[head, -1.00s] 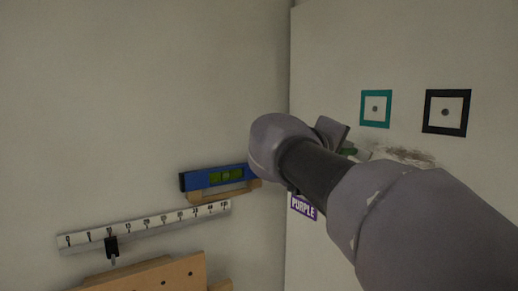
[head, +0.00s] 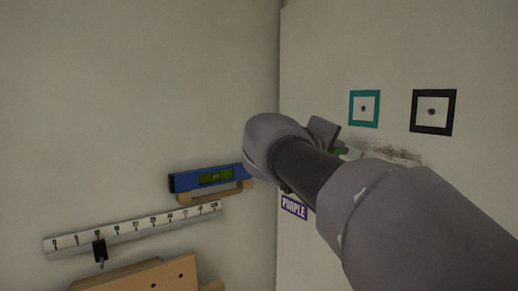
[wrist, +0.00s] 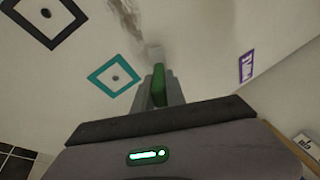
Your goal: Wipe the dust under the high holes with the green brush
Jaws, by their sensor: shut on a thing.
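In the wrist view, my gripper (wrist: 158,92) is shut on the green brush (wrist: 158,80), whose pale bristles (wrist: 153,52) point at the wall. The brush (head: 341,149) also shows in the head view, partly hidden by my arm. A grey-brown dust smear (head: 393,153) lies right of the bristles, below the teal-framed hole (head: 364,108) and the black-framed hole (head: 432,112). The wrist view shows the dust (wrist: 126,14) beyond the bristles, with the teal frame (wrist: 113,76) and black frame (wrist: 45,15) to its left. I cannot tell whether the bristles touch the wall.
A PURPLE label (head: 294,207) sits low on the right wall. On the left wall are a blue level (head: 210,178) on a wooden bracket, a white ruler (head: 135,226) with a black clip (head: 100,250), and a wooden board (head: 150,277). The upper left wall is bare.

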